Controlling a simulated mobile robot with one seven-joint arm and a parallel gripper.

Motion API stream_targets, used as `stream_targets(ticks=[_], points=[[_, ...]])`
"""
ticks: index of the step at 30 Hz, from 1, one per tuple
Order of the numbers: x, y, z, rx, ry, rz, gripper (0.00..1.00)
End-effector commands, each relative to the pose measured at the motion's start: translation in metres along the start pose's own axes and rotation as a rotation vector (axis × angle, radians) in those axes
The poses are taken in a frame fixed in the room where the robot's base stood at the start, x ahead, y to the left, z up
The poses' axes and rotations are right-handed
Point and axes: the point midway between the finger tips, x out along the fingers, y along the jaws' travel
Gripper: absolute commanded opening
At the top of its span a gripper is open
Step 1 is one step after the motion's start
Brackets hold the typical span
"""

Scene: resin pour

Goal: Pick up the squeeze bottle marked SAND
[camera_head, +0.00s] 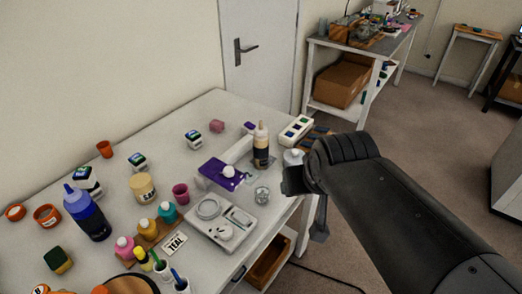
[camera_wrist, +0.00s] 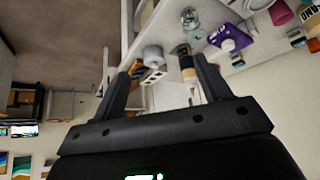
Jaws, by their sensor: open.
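A squeeze bottle (camera_head: 261,151) with pale sand-coloured contents, a dark label and a pointed tip stands upright near the table's right side; its lettering is too small to read. It also shows in the wrist view (camera_wrist: 187,66), just inside the right finger, which partly covers it. My gripper (camera_wrist: 160,66) is open and empty, its two fingers apart. In the head view my gripper (camera_head: 294,178) is at the table's right edge, right of and nearer than the bottle. A white round container (camera_wrist: 153,54) shows between the fingers in the wrist view.
A purple pouch (camera_head: 220,174), a clear cup (camera_head: 262,194) and a scale (camera_head: 222,221) lie close to the bottle. A white tray (camera_head: 296,130) stands behind it. A blue bottle (camera_head: 88,217) and several small jars crowd the left. The table's back middle is fairly clear.

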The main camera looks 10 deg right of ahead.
Motion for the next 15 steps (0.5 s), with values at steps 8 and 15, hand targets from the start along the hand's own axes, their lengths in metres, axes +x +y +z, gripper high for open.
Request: stream_targets(ticks=[8,15], points=[[0.076,0.013,-0.073,-0.048,0.226,0.040,0.70],[0.134,0.011,-0.119,-0.107,0.435,0.015,0.70]])
